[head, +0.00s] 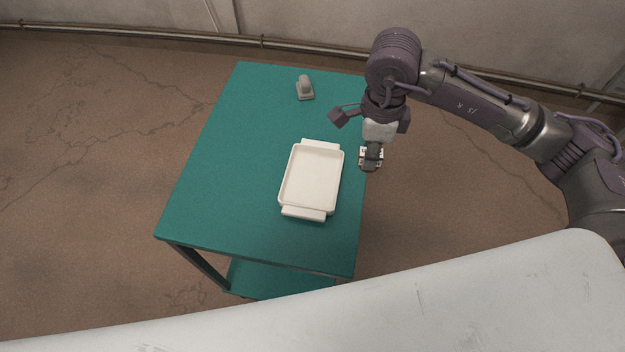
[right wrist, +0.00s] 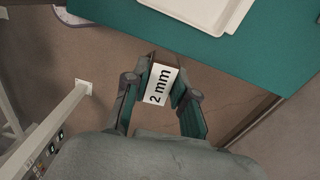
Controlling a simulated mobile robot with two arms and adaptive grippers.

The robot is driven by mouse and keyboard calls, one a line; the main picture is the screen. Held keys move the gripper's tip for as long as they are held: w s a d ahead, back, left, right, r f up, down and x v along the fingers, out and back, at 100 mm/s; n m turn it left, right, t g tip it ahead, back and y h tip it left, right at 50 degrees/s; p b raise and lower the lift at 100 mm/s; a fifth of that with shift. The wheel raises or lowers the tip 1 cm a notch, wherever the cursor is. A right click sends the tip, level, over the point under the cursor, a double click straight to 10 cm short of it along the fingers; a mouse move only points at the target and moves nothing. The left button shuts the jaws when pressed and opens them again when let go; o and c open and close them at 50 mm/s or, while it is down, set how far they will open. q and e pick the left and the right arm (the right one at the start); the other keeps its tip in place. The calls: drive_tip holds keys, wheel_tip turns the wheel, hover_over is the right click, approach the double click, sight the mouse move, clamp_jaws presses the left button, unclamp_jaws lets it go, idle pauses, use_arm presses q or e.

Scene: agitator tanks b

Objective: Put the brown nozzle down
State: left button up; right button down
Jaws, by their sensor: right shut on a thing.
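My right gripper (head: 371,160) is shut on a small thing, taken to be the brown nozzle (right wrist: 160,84). In the right wrist view the nozzle shows a white face marked "2 mm" between the two fingers; the rest of its body is mostly hidden and its colour is hard to tell. In the head view the gripper points down beside the right edge of the green table (head: 215,200), right of the white tray (head: 313,180). The wrist view shows floor below the nozzle. My left gripper is not in view.
The tray is empty and lies on the table's right half. A small grey-beige piece with a rounded top (head: 305,88) stands near the table's far edge. The table's left side and front are clear. A lower green shelf (head: 280,282) shows underneath.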

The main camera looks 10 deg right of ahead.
drive_tip(key=shift+f+m, duration=0.25)
drive_tip(key=shift+m, duration=0.05)
drive_tip(key=shift+w+a+f, duration=0.15)
drive_tip(key=shift+a, duration=0.2)
drive_tip(key=w+a+f+p, duration=0.1)
drive_tip(key=w+a+f, duration=0.1)
drive_tip(key=a, duration=0.1)
drive_tip(key=w+a+f+p, duration=0.1)
drive_tip(key=a+f, duration=0.1)
drive_tip(key=a, duration=0.1)
drive_tip(key=w+a+f+p, duration=0.1)
drive_tip(key=w+a+f, duration=0.1)
drive_tip(key=a, duration=0.1)
drive_tip(key=shift+w+f+p, duration=0.2)
drive_tip(key=shift+w+p, duration=0.15)
wheel_tip(320, 180, down, 4)
drive_tip(key=shift+a+r+p, duration=0.1)
drive_tip(key=shift+p, duration=0.65)
drive_tip(key=shift+f, duration=0.2)
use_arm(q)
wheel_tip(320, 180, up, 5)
use_arm(e)
drive_tip(key=shift+f, duration=0.1)
